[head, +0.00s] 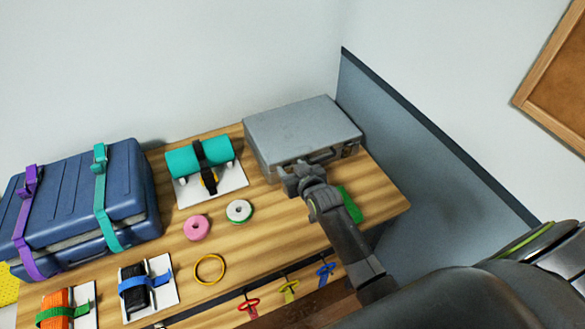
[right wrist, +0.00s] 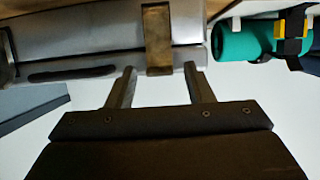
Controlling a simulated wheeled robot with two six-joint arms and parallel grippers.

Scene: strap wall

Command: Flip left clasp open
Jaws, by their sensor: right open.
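The grey metal case (head: 300,128) lies closed at the back right of the wooden table, its front facing me. Its left clasp, a brass-coloured plate (right wrist: 158,40), shows in the right wrist view, where the picture appears upside down. The clasp looks flat against the case front. My right gripper (head: 290,174) is at the left part of the case front and hides this clasp in the head view. Its two fingers (right wrist: 163,86) are open, one to each side of the clasp's line; contact is not clear. The dark handle (right wrist: 72,73) is beside it. My left gripper is out of view.
A teal roll (head: 198,157) on a white board stands left of the case. A green object (head: 350,203) lies beside my right arm. A pink ring (head: 197,228) and a white-green ring (head: 239,211) lie in front. A blue-grey panel (head: 415,165) is to the right.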

